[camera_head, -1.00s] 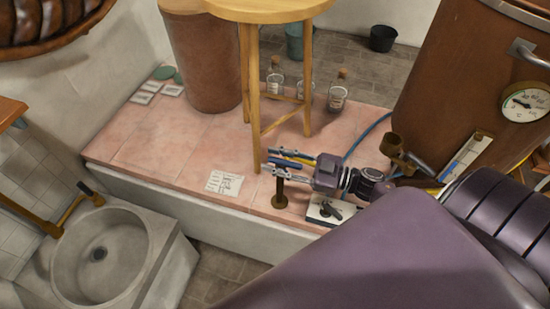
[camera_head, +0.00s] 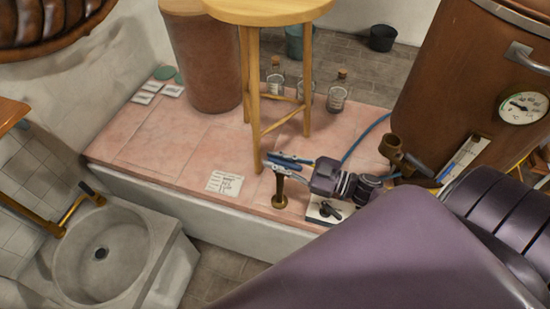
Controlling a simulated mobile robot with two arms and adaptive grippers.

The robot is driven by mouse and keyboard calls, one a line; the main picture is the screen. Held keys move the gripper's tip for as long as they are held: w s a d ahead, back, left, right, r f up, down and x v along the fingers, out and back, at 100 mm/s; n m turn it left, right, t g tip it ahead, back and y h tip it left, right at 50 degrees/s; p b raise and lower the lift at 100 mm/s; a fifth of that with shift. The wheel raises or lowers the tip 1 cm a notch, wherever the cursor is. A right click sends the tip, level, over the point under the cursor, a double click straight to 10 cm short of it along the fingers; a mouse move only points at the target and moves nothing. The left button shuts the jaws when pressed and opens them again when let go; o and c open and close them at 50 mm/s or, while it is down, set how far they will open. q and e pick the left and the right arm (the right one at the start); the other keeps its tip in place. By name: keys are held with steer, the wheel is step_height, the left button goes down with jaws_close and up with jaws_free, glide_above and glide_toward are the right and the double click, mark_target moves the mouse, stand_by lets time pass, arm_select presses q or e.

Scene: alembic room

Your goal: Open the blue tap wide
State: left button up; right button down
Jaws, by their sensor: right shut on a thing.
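The blue tap (camera_head: 279,191) stands on the pink tiled ledge, with a brass stem and round foot and a blue lever on top. My right gripper (camera_head: 284,162) reaches in from the right and is shut on the blue lever. Its fingers partly cover the lever, so the lever's exact angle is hard to tell. My left gripper is not in view.
A white plate with a black knob (camera_head: 329,211) lies just below my right wrist. A paper note (camera_head: 225,184) lies left of the tap. A wooden stool (camera_head: 250,100) stands close behind it. A copper boiler (camera_head: 455,80) with a gauge stands right. A stone basin (camera_head: 101,255) is at lower left.

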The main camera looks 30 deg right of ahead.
steer(key=m+t+h+p, duration=0.2)
steer(key=h, duration=0.1)
steer(key=shift+d+r+p, duration=0.1)
steer(key=shift+r+p, duration=0.15)
steer(key=shift+p, duration=0.05)
steer(key=m+h, duration=0.1)
steer(key=h, duration=0.1)
steer(key=m+t+h+p, duration=0.1)
steer(key=shift+w+d+f+m+h, duration=0.15)
steer(key=shift+m+h, duration=0.25)
steer(key=shift+d+f+m+t+h+p, duration=0.1)
steer(key=shift+d+m+t+h+p, duration=0.1)
steer(key=shift+m+h, duration=0.85)
steer(key=shift+d+f+m+t+h+p, duration=0.15)
steer(key=shift+m+h, duration=0.4)
steer(key=shift+h, duration=0.9)
steer(key=shift+r+h, duration=0.1)
steer(key=shift+h, duration=0.2)
steer(key=c, duration=1.9)
jaws_free()
steer(key=s+a, duration=0.1)
steer(key=s, duration=1.1)
